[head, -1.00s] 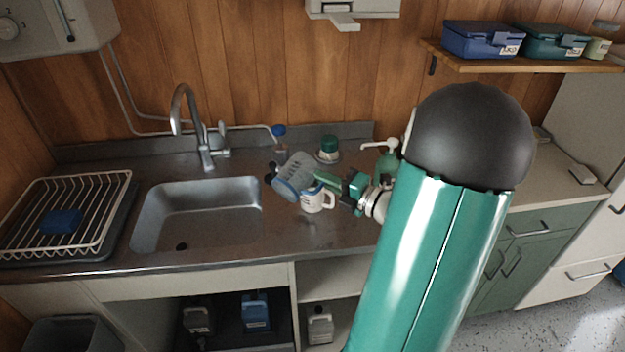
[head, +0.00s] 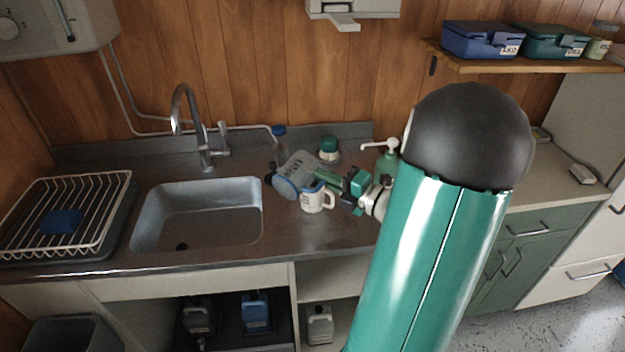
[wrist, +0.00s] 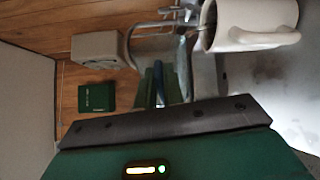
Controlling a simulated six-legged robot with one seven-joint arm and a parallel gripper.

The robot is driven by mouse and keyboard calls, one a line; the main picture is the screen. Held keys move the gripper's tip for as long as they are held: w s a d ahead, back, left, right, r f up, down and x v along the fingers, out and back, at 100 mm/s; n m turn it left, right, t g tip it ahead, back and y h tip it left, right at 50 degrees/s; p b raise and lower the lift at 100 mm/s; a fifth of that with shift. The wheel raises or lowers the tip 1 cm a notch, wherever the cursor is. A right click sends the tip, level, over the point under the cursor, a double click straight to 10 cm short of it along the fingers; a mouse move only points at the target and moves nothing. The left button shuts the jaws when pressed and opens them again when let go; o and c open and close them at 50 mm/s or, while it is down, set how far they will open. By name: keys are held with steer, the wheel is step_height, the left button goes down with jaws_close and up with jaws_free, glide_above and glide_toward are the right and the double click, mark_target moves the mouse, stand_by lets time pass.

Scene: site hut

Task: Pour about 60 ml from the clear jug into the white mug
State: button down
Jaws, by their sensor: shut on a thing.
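The clear jug (head: 301,170) is held strongly tilted over the counter beside the sink, with a blue-tinted area at its lower left. The white mug (head: 318,201) stands upright just below and to the right, partly hidden behind the jug. The mug also shows in the wrist view (wrist: 256,22), handle to the right. My gripper (head: 328,181) is shut on the jug, coming from the right; its fingers (wrist: 158,88) show in the wrist view with the clear jug (wrist: 178,62) beyond. I cannot tell whether liquid is flowing or how full the mug is.
The sink (head: 197,215) and tap (head: 185,125) are to the left, with a wire dish rack (head: 100,190) further left. A green-topped container (head: 328,148) and a pump bottle (head: 385,158) stand behind. Counter in front of the mug is clear.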

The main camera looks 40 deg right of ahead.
mark_target(308, 185)
steer(key=a+n, duration=0.1)
steer(key=n, duration=0.1)
steer(key=shift+s+a+f+n, duration=0.2)
steer(key=shift+a+f+n, duration=0.1)
steer(key=shift+a+f, duration=0.05)
steer(key=shift+f+n, duration=0.1)
steer(key=shift+n, duration=0.2)
steer(key=shift+a+f+n, duration=0.15)
steer(key=shift+f+n, duration=0.15)
steer(key=shift+n, duration=0.6)
steer(key=shift+a+r+n, duration=0.15)
steer(key=shift+r+n, duration=0.3)
steer(key=shift+n, duration=0.55)
steer(key=shift+s+a+f+n, duration=0.1)
steer(key=shift+a+f+n, duration=0.25)
steer(key=shift+n, duration=0.45)
steer(key=s+a+f+n, duration=0.1)
steer(key=a+f+n, duration=0.3)
steer(key=n, duration=0.3)
steer(key=shift+a+f+n, duration=0.25)
steer(key=shift+a+n, duration=0.05)
steer(key=shift+a, duration=0.45)
steer(key=shift+s, duration=0.15)
